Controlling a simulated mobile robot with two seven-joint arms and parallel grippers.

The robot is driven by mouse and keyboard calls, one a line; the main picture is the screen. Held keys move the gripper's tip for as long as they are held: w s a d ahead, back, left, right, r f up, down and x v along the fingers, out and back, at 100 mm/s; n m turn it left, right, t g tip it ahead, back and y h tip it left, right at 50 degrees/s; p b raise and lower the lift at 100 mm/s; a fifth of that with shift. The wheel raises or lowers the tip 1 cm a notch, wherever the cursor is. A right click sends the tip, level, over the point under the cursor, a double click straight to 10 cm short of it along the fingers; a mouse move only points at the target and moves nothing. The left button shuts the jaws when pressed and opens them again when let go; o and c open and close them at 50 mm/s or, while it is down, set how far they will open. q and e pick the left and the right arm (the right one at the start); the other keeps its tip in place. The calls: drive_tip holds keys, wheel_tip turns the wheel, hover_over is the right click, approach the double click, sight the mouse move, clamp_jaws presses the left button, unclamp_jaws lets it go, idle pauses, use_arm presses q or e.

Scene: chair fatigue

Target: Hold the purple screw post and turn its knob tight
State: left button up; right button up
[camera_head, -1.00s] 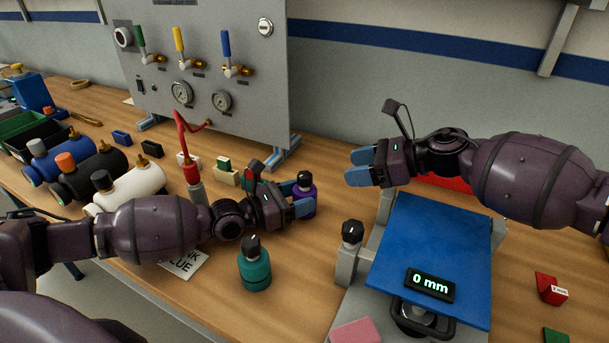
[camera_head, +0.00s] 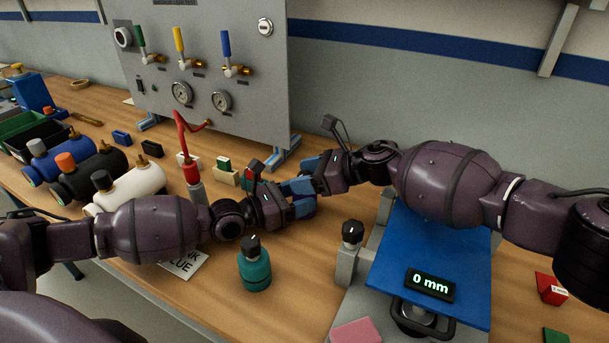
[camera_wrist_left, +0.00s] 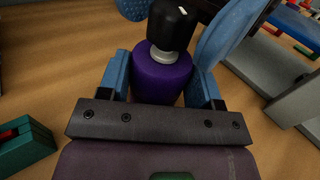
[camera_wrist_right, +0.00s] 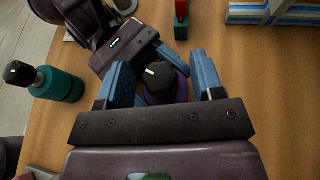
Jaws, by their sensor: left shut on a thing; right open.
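The purple screw post (camera_wrist_left: 160,78) stands upright on the wooden bench with a black knob (camera_wrist_left: 172,26) on top that bears a white mark. In the head view the post (camera_head: 304,208) is mostly hidden by my grippers. My left gripper (camera_head: 298,207) is shut on the purple body, one blue finger on each side in the left wrist view. My right gripper (camera_wrist_right: 160,85) is open above the post. Its blue fingers stand on either side of the black knob (camera_wrist_right: 160,78), with a gap visible on the right; contact on the left is unclear.
A teal post (camera_head: 254,268) with a black knob stands in front of my left gripper. A blue platform (camera_head: 430,250) with a "0 mm" display is at the right. The grey gauge panel (camera_head: 210,80) rises behind.

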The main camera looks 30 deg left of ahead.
drive_tip(key=shift+a, duration=0.2)
drive_tip(key=c, duration=0.9)
drive_tip(key=shift+f+m+t, duration=0.1)
drive_tip(key=shift+m+t, duration=0.2)
drive_tip(key=shift+s+m+t, duration=0.1)
drive_tip(key=shift+m+t, duration=2.6)
drive_tip(key=shift+t, duration=0.7)
